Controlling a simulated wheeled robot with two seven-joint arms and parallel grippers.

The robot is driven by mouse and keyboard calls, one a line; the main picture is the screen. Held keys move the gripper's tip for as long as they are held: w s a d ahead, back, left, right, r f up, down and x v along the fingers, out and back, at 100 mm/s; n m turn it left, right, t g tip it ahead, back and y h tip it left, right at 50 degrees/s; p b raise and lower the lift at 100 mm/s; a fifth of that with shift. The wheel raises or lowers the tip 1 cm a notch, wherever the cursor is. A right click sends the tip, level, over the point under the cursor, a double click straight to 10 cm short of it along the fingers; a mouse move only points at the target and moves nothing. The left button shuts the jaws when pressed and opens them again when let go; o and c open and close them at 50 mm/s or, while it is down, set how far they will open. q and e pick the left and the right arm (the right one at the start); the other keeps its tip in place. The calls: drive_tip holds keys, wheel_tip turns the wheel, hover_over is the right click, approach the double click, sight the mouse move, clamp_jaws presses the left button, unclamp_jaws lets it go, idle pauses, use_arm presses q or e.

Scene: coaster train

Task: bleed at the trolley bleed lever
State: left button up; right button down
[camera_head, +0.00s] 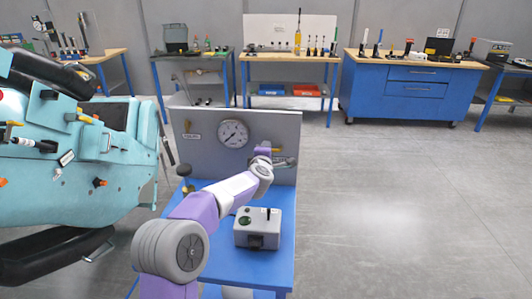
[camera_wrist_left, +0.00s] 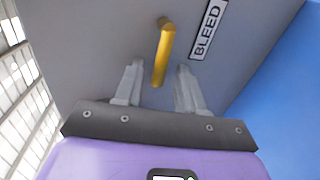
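The bleed lever (camera_wrist_left: 165,50) is a yellow rod on a grey panel, beside a black-on-white BLEED label (camera_wrist_left: 209,30) in the left wrist view. My left gripper (camera_wrist_left: 159,68) is open, one finger on each side of the rod's free end; I see gaps on both sides. In the head view my left arm reaches across the trolley (camera_head: 262,268), and its gripper (camera_head: 284,161) is at the right part of the upright panel (camera_head: 270,125). My right gripper is not in view.
A grey control box (camera_head: 258,228) stands on the blue trolley below my arm. A teal coaster car (camera_head: 60,175) is close at left. The floor at right is clear.

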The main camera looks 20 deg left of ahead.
use_arm(q)
drive_tip(key=v, duration=0.7)
drive_tip(key=shift+s, duration=0.25)
drive_tip(key=shift+d, duration=0.1)
